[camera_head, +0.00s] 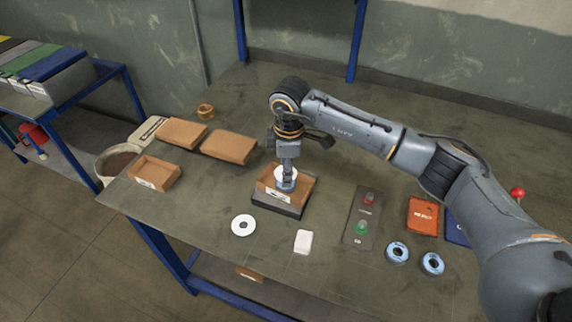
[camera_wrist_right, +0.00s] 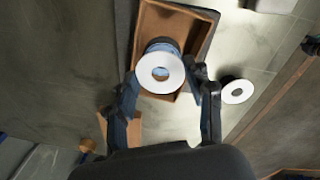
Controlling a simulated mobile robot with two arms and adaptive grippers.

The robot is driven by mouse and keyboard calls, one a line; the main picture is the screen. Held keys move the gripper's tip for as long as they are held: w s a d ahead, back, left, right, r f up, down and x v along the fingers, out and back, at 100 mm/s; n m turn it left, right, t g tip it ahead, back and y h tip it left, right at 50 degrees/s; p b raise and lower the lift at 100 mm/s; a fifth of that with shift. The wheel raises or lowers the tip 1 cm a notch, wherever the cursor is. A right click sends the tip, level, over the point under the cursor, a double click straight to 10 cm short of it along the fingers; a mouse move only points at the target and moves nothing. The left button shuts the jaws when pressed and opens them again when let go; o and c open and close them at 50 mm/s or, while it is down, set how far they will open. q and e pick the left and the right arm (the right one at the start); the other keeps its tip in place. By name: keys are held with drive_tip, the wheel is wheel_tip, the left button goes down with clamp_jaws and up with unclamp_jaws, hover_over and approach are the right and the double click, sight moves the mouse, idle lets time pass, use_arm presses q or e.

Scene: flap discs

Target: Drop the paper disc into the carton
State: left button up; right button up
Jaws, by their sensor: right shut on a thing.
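The carton (camera_head: 301,197) is a small open brown box standing on a dark base on the table; it also shows in the wrist view (camera_wrist_right: 146,35). My right gripper (camera_head: 286,177) points down over the carton. In the wrist view its two fingers (camera_wrist_right: 163,85) are on either side of a white paper disc (camera_wrist_right: 146,75) with a centre hole, and it is shut on it. A blue flap disc (camera_wrist_right: 166,44) shows partly behind the paper disc, against the carton. Another white paper disc (camera_head: 243,225) lies flat on the table in front of the carton. My left gripper is out of view.
A white block (camera_head: 303,241), a control panel with red and green buttons (camera_head: 362,216) and two blue flap discs (camera_head: 397,252) lie to the right. Another open carton (camera_head: 154,173), flat brown boxes (camera_head: 229,146) and a tape roll (camera_head: 206,111) are at the left.

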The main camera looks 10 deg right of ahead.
drive_tip(key=shift+f, duration=0.25)
drive_tip(key=shift+f+b, duration=0.5)
idle(0.3)
drive_tip(key=o, duration=0.7)
drive_tip(key=shift+o, duration=0.2)
wheel_tip(320, 180, up, 7)
drive_tip(key=p, duration=0.4)
drive_tip(key=shift+r, duration=0.1)
idle(0.4)
